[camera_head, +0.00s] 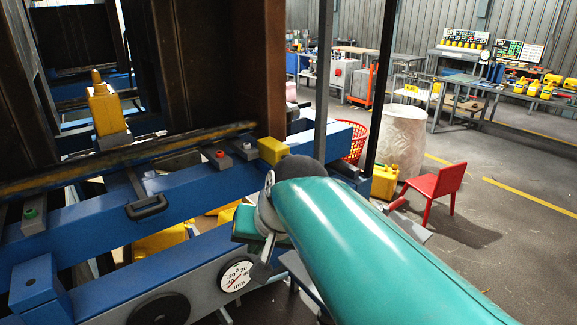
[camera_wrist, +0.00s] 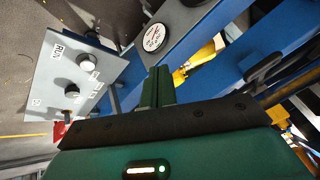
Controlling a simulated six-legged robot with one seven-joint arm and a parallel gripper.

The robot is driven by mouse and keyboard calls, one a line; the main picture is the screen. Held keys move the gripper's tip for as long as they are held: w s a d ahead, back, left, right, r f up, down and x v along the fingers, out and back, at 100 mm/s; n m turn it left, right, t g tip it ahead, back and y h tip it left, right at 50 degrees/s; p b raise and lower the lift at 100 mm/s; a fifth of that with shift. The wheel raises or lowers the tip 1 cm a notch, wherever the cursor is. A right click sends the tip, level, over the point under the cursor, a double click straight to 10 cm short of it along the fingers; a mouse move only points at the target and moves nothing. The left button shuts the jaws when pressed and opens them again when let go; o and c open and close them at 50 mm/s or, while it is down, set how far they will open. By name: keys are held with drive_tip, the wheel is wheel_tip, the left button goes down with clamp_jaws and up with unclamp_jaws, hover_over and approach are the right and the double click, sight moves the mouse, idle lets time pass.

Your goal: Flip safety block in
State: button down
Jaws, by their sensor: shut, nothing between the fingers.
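A small yellow block (camera_head: 272,150), which may be the safety block, sits at the right end of the dark bar on the blue machine beam (camera_head: 200,195). Another yellow upright piece (camera_head: 105,108) stands further left behind the bar; I cannot tell which of them is the safety block. My gripper (camera_head: 246,222) is in front of and below the beam, partly hidden by my green arm. In the wrist view my gripper (camera_wrist: 157,87) has its green fingers together and empty, apart from any block.
A round dial gauge (camera_head: 236,274) is on the lower beam. A grey panel with knobs (camera_wrist: 75,75) is at the left of the wrist view. A black handle (camera_head: 147,207) projects from the beam. A red chair (camera_head: 436,188) and yellow jerry can (camera_head: 385,182) stand at the right.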

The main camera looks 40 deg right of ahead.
drive_tip(key=w+d+r+m+t, duration=0.1)
drive_tip(key=d+r+m, duration=0.1)
drive_tip(key=d, duration=0.5)
drive_tip(key=w+d+r+m+t, duration=0.1)
drive_tip(key=w+d+r+m, duration=0.1)
drive_tip(key=d+m, duration=0.3)
drive_tip(key=w+d+r+m+t, duration=0.1)
drive_tip(key=d+r+m, duration=0.3)
drive_tip(key=d, duration=0.7)
drive_tip(key=shift+w, duration=0.6)
